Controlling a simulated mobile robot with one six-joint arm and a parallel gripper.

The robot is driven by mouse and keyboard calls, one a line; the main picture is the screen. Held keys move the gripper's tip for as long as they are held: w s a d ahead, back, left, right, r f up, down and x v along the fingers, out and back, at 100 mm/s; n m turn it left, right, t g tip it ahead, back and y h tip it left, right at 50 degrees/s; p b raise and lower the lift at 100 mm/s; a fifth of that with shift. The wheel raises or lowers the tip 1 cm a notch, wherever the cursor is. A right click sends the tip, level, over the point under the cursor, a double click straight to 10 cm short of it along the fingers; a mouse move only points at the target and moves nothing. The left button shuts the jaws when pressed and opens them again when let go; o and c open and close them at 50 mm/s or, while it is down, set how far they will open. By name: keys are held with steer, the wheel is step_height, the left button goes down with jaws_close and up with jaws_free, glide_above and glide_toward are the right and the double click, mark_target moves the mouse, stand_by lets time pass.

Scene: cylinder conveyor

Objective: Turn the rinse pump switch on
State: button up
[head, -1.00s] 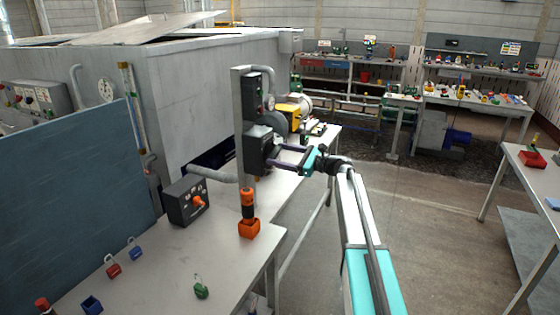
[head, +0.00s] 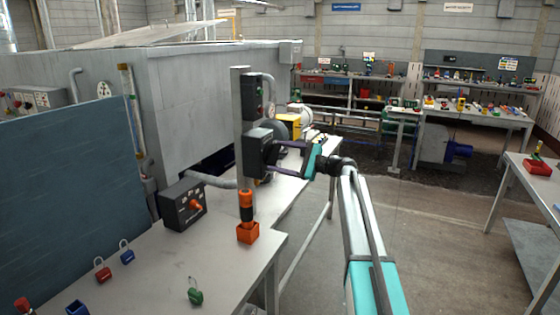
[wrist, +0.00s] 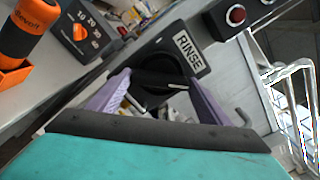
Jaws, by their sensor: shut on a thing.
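The rinse pump switch (head: 254,152) is a black box on an upright grey post, in the middle of the head view. In the wrist view its RINSE label (wrist: 188,52) shows, with the dark rotary handle (wrist: 163,80) below it. My gripper (head: 272,158) reaches the front of the switch from the right. Its two purple fingers lie on either side of the handle in the wrist view and are shut on it. The gripper is tilted in the head view. The handle's exact angle is hard to read.
A grey control box with an orange knob (head: 195,205) and an orange tool in an orange holder (head: 248,233) stand on the bench left of my arm. Several padlocks lie on the bench. A red button (wrist: 236,14) sits above the switch.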

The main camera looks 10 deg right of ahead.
stand_by(0.3)
steer(key=o, duration=1.1)
steer(key=shift+c, duration=0.2)
steer(key=shift+s+d, duration=0.1)
steer(key=shift+d, duration=0.1)
steer(key=b+v, duration=0.2)
steer(key=v, duration=1.1)
steer(key=shift+d, duration=0.2)
steer(key=shift+s, duration=0.15)
